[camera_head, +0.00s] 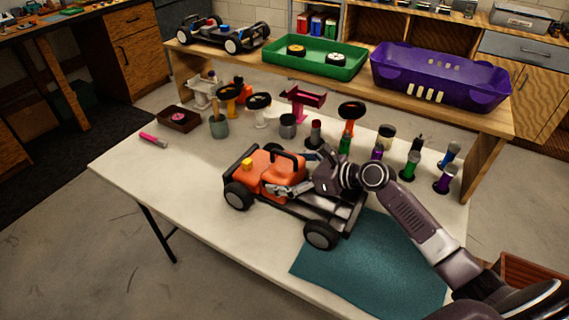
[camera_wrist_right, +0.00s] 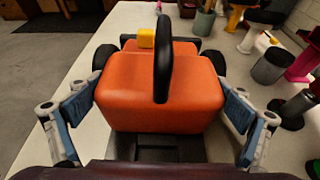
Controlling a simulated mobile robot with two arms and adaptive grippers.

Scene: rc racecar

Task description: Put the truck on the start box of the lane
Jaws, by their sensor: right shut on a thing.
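The truck (camera_head: 268,177), an orange body with a black handle, black chassis and dark wheels, stands on the white table. In the right wrist view the truck's orange body (camera_wrist_right: 125,100) fills the middle, with a yellow block at its far end. My right gripper (camera_head: 300,183) is at the truck's rear, its blue-padded fingers (camera_wrist_right: 160,115) on both sides of the orange body, shut on it. The near wheel rests at the edge of a teal mat (camera_head: 375,265). I cannot pick out a lane or start box. My left gripper is not in view.
Several bottles, tools and stands crowd the table's back half, including a grey-green cup (camera_head: 219,127) and pink stand (camera_head: 302,101). A raised shelf behind holds another car (camera_head: 225,38), a green tray (camera_head: 300,65) and a purple bin (camera_head: 440,85). The table's front left is clear.

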